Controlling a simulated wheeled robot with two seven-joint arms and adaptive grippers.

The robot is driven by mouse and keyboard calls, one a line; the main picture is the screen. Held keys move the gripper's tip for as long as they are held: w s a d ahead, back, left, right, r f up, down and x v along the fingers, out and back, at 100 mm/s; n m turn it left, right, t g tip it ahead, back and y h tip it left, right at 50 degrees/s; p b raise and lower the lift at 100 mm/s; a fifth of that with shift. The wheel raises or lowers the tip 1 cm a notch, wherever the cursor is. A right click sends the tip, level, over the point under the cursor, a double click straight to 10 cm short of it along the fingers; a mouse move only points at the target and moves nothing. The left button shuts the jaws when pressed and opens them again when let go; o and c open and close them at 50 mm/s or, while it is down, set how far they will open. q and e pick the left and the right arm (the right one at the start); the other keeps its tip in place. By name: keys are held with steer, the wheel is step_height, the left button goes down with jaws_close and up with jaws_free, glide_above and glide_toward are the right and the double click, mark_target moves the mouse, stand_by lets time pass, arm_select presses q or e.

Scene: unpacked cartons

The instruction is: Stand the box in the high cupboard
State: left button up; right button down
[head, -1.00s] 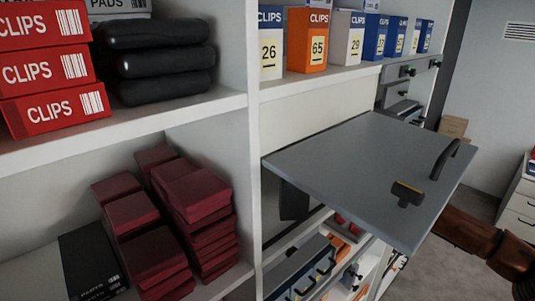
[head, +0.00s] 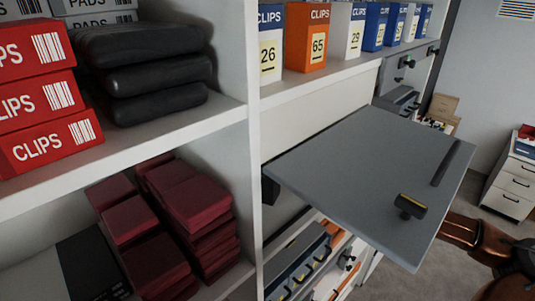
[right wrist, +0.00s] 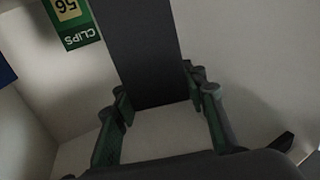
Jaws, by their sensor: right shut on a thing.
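A dark grey box (right wrist: 143,45) is between the green fingers of my right gripper (right wrist: 156,92) in the right wrist view. The fingertips are at its two sides, and it reaches up out of the picture. Pale cupboard walls surround it. In the head view a grey flap door (head: 365,180) with a dark handle juts out from the shelving. My right arm (head: 468,236) passes below the flap, which hides the hand and the box there. My left gripper is not in view.
A green CLIPS carton (right wrist: 72,20) is left of the box in the right wrist view. Several CLIPS cartons (head: 305,38) line the shelf above the flap. Dark red boxes (head: 190,200) and black pads (head: 150,60) fill the left bays.

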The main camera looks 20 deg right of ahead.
mark_target(265, 180)
step_height(265, 180, down, 3)
steer(key=shift+w+a+r, duration=0.1)
steer(key=shift+w, duration=0.05)
steer(key=shift+f, duration=1.15)
steer(key=shift+f, duration=0.45)
steer(key=c, duration=1.1)
jaws_free()
steer(key=shift+c, duration=0.2)
